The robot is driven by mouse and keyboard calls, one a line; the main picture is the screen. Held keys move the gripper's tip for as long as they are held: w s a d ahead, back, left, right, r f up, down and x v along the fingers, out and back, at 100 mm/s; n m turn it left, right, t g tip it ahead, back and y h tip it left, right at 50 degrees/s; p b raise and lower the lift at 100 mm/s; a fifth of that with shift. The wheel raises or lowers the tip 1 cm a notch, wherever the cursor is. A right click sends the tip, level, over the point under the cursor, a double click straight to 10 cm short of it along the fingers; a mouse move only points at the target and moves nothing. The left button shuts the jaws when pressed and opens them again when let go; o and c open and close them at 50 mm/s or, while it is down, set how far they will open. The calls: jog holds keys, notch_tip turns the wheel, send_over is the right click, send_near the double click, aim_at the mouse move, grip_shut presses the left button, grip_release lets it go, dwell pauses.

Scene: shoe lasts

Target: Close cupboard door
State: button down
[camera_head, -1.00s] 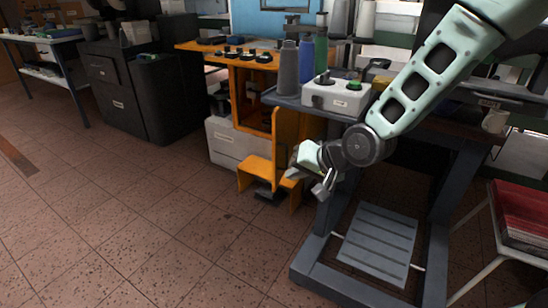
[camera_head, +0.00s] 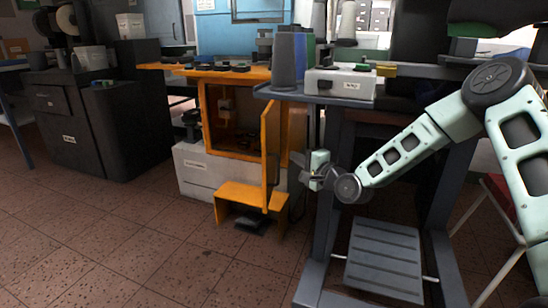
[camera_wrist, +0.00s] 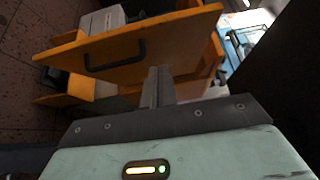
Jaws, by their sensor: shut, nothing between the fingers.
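The orange cupboard (camera_head: 228,150) stands left of centre in the head view, with its inside showing. Its orange door (camera_head: 270,150) stands open, swung out toward me and seen nearly edge-on. In the wrist view the door (camera_wrist: 180,45) stretches across the upper middle, with a black bar handle (camera_wrist: 115,54) on the face toward me. My gripper (camera_head: 302,167) is just right of the door, on its outer side. In the wrist view its shut fingers (camera_wrist: 158,86) point at the door below and right of the handle. I cannot tell whether they touch it.
A grey workbench frame (camera_head: 330,200) stands close right of the door, carrying a white control box (camera_head: 340,83) and spools (camera_head: 287,60). An orange step (camera_head: 250,197) sits below the door. A black cabinet (camera_head: 105,125) stands left. The floor in front is clear.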

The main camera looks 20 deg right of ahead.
aim_at(267, 148)
jog(key=w+a+b, duration=0.1)
jog(key=w+a, duration=0.1)
jog(key=w+a+b, duration=0.1)
jog(key=w+a, duration=0.1)
jog(key=w, duration=0.1)
jog(key=shift+w+a+f, duration=0.15)
jog(key=shift+w+a, duration=0.35)
jog(key=shift+a, duration=0.25)
jog(key=shift+a, duration=0.1)
